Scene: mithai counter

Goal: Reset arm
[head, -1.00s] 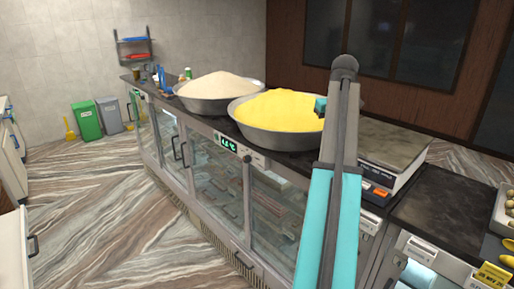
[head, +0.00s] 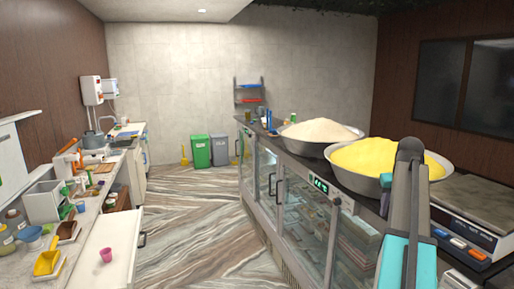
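My arm shows at the lower right of the head view, in grey and turquoise, rising in front of the display counter (head: 300,215). Its upper joint overlaps the right part of the bowl of yellow sweet mix (head: 375,158). My gripper's fingers are not clearly visible; the arm's end is hidden or out of frame.
A bowl of pale grainy mix (head: 318,133) stands behind the yellow one. A weighing scale (head: 480,215) is at the right. The striped floor (head: 195,215) between is clear.

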